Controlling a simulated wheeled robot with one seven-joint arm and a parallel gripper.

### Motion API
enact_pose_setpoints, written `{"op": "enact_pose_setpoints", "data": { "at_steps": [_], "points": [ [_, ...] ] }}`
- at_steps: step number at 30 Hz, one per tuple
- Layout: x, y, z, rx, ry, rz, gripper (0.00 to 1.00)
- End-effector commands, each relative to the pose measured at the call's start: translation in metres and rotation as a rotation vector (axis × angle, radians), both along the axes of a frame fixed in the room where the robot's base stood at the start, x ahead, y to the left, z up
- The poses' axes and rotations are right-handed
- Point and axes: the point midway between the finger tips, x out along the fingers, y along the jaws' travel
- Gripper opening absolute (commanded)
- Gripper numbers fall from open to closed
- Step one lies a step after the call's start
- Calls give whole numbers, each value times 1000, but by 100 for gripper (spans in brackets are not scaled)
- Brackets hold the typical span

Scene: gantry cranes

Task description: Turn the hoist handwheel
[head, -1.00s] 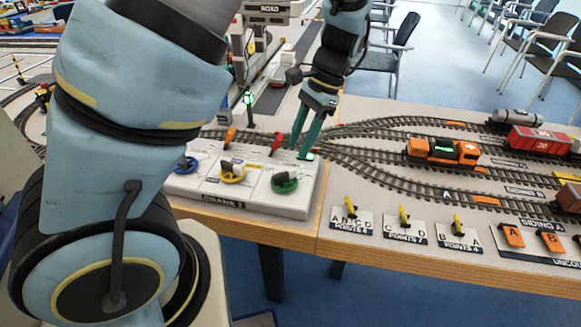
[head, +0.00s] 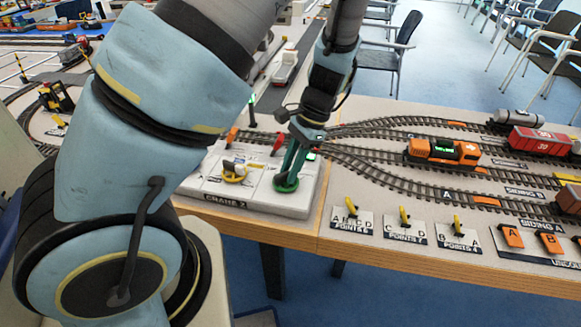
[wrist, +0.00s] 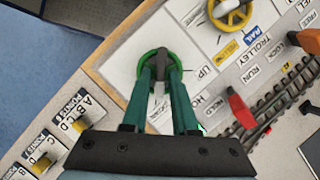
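The green handwheel (head: 286,186) is at the right of the Crane 2 control panel (head: 312,190). In the wrist view the green handwheel (wrist: 143,61) has a dark grey piece across its middle and lies near the label "UP". My gripper (head: 291,174) points down onto this wheel. In the wrist view my gripper (wrist: 160,74) has its two green fingers apart, one on each side of the grey piece, with their tips over the rim. I cannot tell whether the tips touch it. The fingers hide part of the wheel.
A yellow handwheel (head: 233,177), marked "TROLLEY" in the wrist view, sits left of the green one. A red lever (head: 279,144) and an orange lever (head: 232,135) stand behind. Tracks with an orange locomotive (head: 440,151) and point levers (head: 404,217) lie to the right.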

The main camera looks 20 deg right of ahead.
Motion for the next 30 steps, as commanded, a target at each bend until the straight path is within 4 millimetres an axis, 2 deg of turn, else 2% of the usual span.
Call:
{"op": "enact_pose_setpoints", "data": {
  "at_steps": [1, 6, 7, 23, 30],
  "points": [
    [0, 0, 0, 0, 0, 0, 20],
    [0, 0, 0, 0, 0, 0, 1],
    [0, 0, 0, 0, 0, 0, 0],
    [0, 0, 1, 0, 0, 10, 0],
    [2, 0, 2, -2, 0, 99, 0]
  ]
}}
